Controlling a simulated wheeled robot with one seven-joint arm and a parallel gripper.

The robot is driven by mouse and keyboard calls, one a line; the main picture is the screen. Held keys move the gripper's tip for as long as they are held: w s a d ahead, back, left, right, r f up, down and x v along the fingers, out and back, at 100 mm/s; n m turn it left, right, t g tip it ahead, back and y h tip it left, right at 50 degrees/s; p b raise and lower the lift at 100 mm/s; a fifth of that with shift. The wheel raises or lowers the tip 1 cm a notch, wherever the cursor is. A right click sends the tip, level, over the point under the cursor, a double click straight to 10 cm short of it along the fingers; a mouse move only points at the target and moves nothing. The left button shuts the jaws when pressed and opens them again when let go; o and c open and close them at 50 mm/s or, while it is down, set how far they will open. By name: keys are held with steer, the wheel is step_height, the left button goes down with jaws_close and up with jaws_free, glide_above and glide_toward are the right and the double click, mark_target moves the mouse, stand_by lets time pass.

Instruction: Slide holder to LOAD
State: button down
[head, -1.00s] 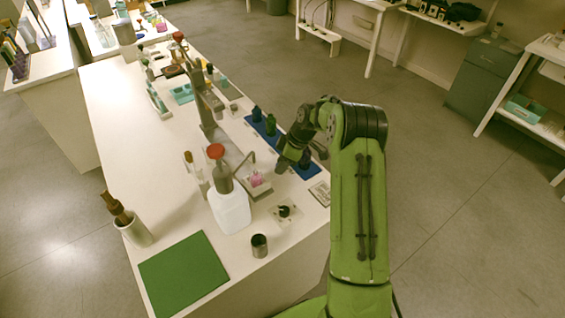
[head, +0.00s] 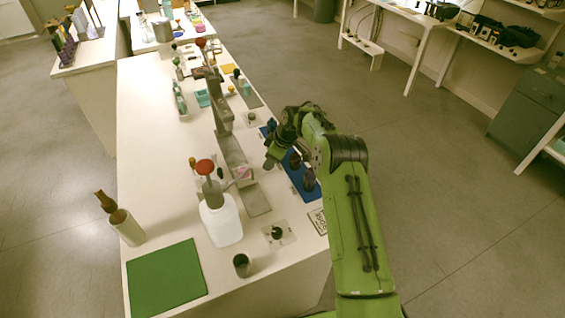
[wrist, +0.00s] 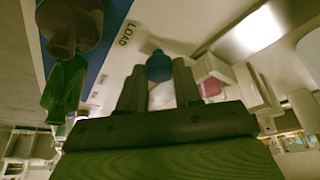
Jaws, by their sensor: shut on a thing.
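The holder (head: 243,174) is a pale block with a pink item in it, on a grey rail (head: 257,201) beside the white jug. The rail's near end is bare. My gripper (head: 268,165) is at the holder's right side. In the wrist view my gripper (wrist: 159,85) is shut around a round blue knob (wrist: 158,66), and the white holder with pink inside (wrist: 211,87) is just right of it. How the knob joins the holder is hidden. The LOAD label (wrist: 126,33) lies on the table near the fingertips.
A blue mat (head: 296,178) with dark bottles lies close to my gripper's right; a brown bottle (wrist: 70,25) and green bottle (wrist: 64,88) show in the wrist view. The white jug (head: 221,222) with a red-topped pump stands left. A green mat (head: 165,280) lies in front.

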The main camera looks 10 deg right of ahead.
steer(key=shift+w, duration=0.5)
steer(key=c, duration=0.8)
jaws_free()
steer(key=p+v, duration=0.3)
steer(key=v, duration=1.2)
steer(key=shift+s+r, duration=0.1)
steer(key=shift+r, duration=0.25)
